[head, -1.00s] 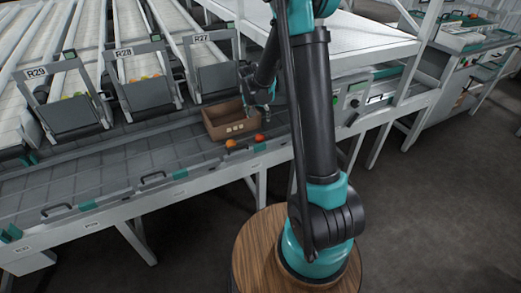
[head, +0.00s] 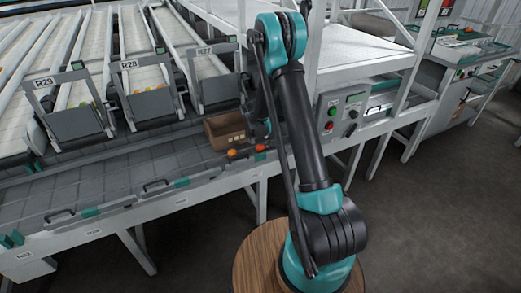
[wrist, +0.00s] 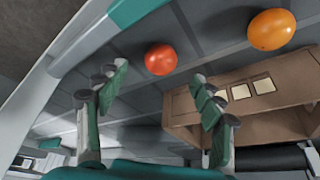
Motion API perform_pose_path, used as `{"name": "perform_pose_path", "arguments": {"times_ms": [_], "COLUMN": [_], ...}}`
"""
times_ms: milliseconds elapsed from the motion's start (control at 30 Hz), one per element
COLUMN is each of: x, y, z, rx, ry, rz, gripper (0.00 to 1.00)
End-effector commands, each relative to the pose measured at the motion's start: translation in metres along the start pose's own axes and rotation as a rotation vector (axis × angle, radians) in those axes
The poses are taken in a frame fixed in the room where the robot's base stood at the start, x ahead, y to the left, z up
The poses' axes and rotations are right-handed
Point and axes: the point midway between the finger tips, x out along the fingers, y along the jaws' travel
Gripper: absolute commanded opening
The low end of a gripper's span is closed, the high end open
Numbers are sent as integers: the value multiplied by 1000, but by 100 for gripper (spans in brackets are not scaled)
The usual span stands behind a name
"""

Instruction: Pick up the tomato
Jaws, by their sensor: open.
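A red tomato (wrist: 161,59) lies on the grey belt, ahead of and between my fingers in the wrist view. In the head view the red tomato (head: 260,148) is just below my gripper (head: 266,130), which is partly hidden by my arm. An orange tomato (wrist: 271,29) lies to its right in the wrist view; it shows in the head view too (head: 232,153). My gripper (wrist: 160,80) is open, with nothing between its teal-padded fingers. The red tomato appears apart from both fingers. Which tomato the task means cannot be told.
An open cardboard box (wrist: 183,108) stands close to my right finger in the wrist view. The belt's white and teal front rail (wrist: 95,45) runs along the left. Chutes labelled R27 to R29 stand behind. A control panel (head: 343,115) is to the right. The left belt is clear.

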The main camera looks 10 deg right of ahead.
Motion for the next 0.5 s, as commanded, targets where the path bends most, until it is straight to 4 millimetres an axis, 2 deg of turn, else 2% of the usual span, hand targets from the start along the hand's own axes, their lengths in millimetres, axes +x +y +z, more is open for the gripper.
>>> {"name": "perform_pose_path", "arguments": {"times_ms": [100,267,500], "x": [10,17,46], "y": [0,0,-2], "z": [0,-1,-6], "rx": [1,1,2], "ry": [0,0,0], "rz": [0,0,0], "gripper": [68,68,68]}}
